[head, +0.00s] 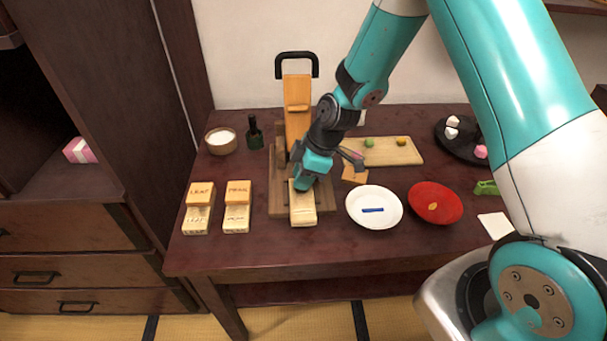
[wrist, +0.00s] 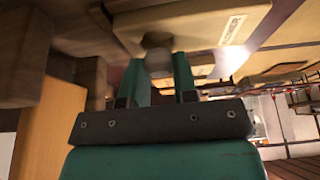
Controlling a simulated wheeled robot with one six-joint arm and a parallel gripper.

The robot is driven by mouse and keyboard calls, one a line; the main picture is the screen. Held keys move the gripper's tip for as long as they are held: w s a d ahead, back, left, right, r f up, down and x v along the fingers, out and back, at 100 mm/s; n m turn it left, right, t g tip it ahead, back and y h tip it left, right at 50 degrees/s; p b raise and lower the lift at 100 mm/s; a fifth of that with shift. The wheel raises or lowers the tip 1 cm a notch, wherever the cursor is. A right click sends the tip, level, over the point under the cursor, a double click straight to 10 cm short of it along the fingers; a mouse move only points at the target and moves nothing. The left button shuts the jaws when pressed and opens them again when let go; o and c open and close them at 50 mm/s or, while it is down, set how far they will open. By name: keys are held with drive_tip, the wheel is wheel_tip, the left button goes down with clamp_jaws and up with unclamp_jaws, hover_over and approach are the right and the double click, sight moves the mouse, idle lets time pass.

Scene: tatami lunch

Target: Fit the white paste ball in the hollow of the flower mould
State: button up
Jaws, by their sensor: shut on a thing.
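The mould block (wrist: 195,25) is right at the fingertips there. I cannot tell whether the ball touches the hollow. The gripper hides the ball in the head view.
Two moulds with orange lids, one marked LEAF (head: 199,193) and another (head: 237,192), stand to the left. An upright orange lever (head: 297,120) rises behind the block. A white plate (head: 388,213) with a blue strip and a red plate (head: 448,211) lie to the right.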

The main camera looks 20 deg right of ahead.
drive_tip(key=shift+f+b, duration=0.45)
drive_tip(key=shift+f, duration=0.1)
idle(0.5)
drive_tip(key=o, duration=1)
drive_tip(key=shift+c, duration=0.2)
drive_tip(key=shift+r, duration=0.15)
drive_tip(key=shift+r+p, duration=2.65)
drive_tip(key=shift+r, duration=0.75)
